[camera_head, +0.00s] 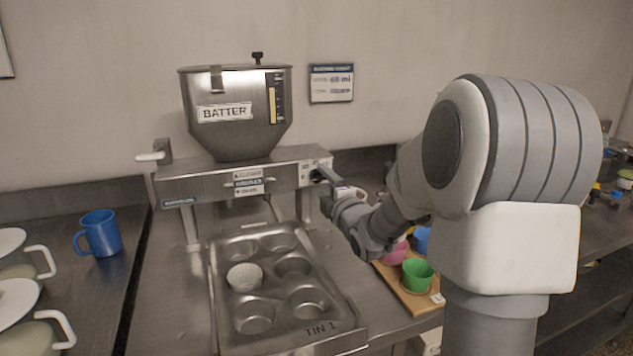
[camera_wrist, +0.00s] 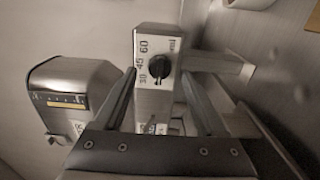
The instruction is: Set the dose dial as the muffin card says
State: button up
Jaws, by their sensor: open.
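The dose dial (camera_wrist: 160,66) is a black knob on the steel end box of the batter machine, with 60, 45 and 30 printed around it in the wrist view. I cannot tell which number it points to. My gripper (camera_wrist: 158,88) is open, its fingers either side of the dial box in that view, and holds nothing. In the head view my gripper (camera_head: 326,180) is at the right end of the machine, hiding most of the dial. The muffin card (camera_head: 331,83) hangs on the wall behind; its small print is not clearly legible.
The BATTER hopper (camera_head: 238,105) stands above a muffin tin (camera_head: 320,331) marked TIN 1, with a white paper cup (camera_head: 245,277) in one hollow. A board (camera_head: 408,298) with coloured cups lies right. A blue mug (camera_head: 102,232) and lidded pots are left.

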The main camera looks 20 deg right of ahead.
aim_at(317, 177)
jog(key=shift+w, duration=1.1)
grip_shut()
